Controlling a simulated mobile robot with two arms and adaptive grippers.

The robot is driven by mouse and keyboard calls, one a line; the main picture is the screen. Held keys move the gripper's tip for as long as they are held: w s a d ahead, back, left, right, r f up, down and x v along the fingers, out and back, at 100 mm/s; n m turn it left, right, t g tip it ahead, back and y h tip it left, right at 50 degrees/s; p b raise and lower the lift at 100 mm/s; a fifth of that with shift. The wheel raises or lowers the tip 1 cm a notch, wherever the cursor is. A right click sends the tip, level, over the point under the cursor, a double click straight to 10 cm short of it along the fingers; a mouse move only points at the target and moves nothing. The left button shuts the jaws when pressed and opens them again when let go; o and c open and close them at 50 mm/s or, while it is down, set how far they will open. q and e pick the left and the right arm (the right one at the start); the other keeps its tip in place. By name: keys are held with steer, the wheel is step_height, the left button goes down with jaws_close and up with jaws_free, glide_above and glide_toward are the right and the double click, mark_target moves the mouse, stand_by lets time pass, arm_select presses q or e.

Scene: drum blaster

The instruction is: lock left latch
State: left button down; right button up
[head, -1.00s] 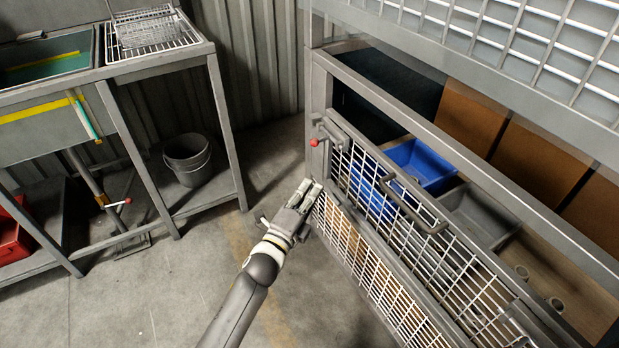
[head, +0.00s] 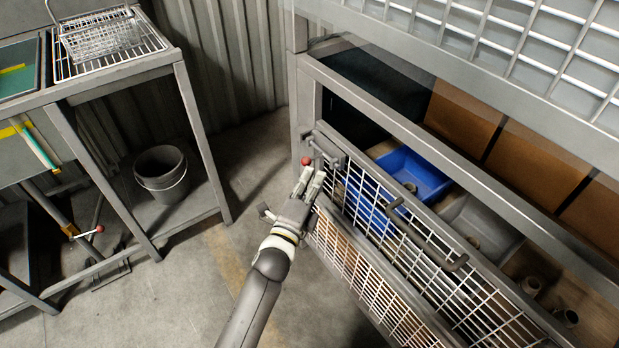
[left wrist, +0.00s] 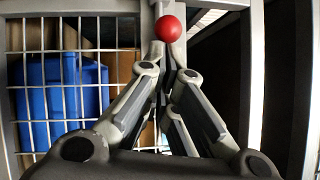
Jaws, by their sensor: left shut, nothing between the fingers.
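The left latch has a red ball knob (head: 306,160) at the left end of the mesh gate (head: 390,235), by the frame post. My left gripper (head: 314,178) is shut and empty, its fingertips just below the red knob in the head view. In the left wrist view the red knob (left wrist: 168,29) appears just beyond the fingertips (left wrist: 168,50); I cannot tell whether they touch. The latch's bar is mostly hidden behind the fingers there. My right gripper is not in view.
Behind the gate are a blue bin (head: 413,172), a grey bin (head: 478,228) and brown boxes (head: 461,121). A dark handle (head: 425,236) sticks out from the gate. A wash stand (head: 192,150) with a bucket (head: 161,174) stands left, with free floor between.

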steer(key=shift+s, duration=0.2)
arm_select(q)
steer(key=w+a, duration=0.2)
steer(key=w, duration=0.1)
steer(key=shift+w+a, duration=0.2)
steer(key=shift+a, duration=0.1)
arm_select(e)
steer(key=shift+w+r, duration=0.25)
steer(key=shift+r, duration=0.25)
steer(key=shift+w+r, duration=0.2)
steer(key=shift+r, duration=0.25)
